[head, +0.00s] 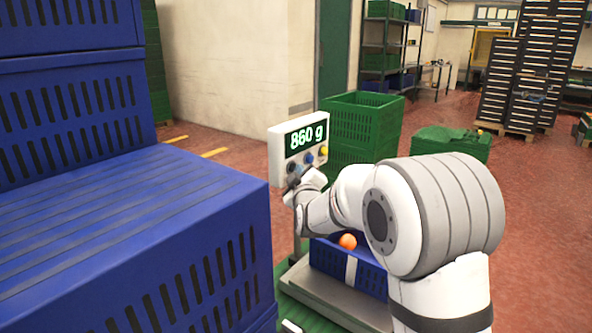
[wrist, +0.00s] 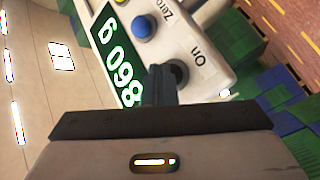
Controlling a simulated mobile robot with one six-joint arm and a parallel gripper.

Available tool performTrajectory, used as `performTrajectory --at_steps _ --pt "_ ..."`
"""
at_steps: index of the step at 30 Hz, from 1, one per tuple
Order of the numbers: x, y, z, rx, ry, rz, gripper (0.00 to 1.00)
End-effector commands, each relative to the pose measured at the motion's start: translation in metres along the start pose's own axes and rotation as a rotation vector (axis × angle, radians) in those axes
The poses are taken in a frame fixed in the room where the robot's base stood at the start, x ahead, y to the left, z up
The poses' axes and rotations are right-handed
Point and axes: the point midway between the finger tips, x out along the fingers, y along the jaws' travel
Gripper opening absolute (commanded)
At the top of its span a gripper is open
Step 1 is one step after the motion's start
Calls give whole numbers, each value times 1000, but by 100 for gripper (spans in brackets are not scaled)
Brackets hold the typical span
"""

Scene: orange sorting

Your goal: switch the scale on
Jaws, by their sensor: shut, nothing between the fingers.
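The scale's display head (head: 283,150) is a white box on a post, and its green screen (head: 307,137) is lit and reads 860 g. Below the screen are a dark button, a blue button (head: 309,157) and a yellow button (head: 323,152). In the wrist view the dark button (wrist: 179,70) is marked "On" and the blue button (wrist: 143,27) "Zero". My gripper (wrist: 160,72) is shut and empty, its tips at the On button; whether they touch it I cannot tell. In the head view my gripper (head: 292,178) is small and partly hidden by my wrist.
A blue crate (head: 335,262) with an orange (head: 348,241) in it stands on the scale's platform (head: 318,292). Stacked blue crates (head: 130,220) fill the left side. Green crates (head: 362,120) stand behind the display. Red floor is open at the right.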

Motion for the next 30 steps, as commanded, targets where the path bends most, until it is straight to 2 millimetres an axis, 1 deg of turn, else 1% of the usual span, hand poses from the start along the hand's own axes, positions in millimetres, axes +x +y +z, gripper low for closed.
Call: performTrajectory --at_steps 11,23,30 --pt "-13 8 9 0 1 0 0" --pt "-15 10 12 0 0 1 0" --pt "-32 21 24 0 1 3 0"
